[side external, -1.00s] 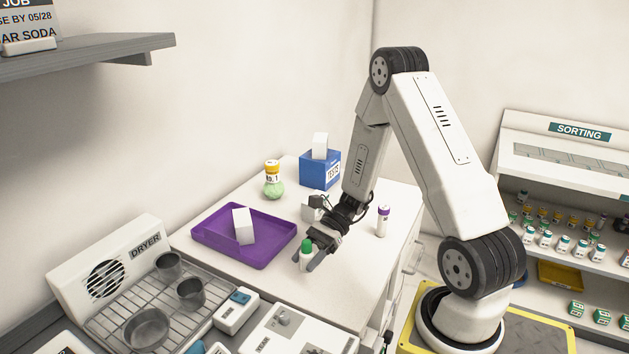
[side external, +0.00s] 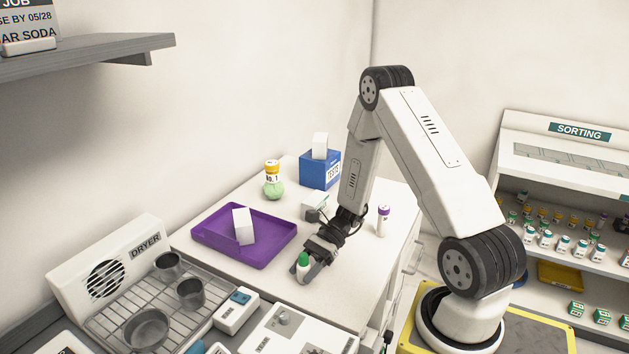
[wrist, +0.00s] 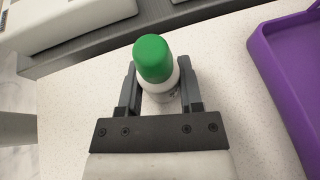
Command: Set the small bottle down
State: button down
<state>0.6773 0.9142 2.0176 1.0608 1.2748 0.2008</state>
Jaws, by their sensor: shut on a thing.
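The small bottle (side external: 303,270) is white with a green cap and stands close to upright, low at the front part of the white table (side external: 345,275). My gripper (side external: 308,268) is shut on it, with one finger on each side. In the wrist view the bottle (wrist: 155,70) sits between the two dark fingers (wrist: 158,95), its green cap toward the camera. Its base is mostly hidden, so I cannot tell whether it touches the table.
A purple tray (side external: 207,236) holding a white box (side external: 243,226) lies left of my gripper. A purple-capped tube (side external: 383,221) stands to the right. The dryer rack (side external: 120,305) is front left.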

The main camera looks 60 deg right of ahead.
jog(key=shift+f, duration=0.15)
jog(key=shift+c, duration=1.2)
grip_release()
jog(key=shift+d+r, duration=0.2)
jog(key=shift+r, duration=0.1)
jog(key=v, duration=1.1)
jog(key=shift+s+d, duration=0.15)
jog(key=shift+d, duration=0.15)
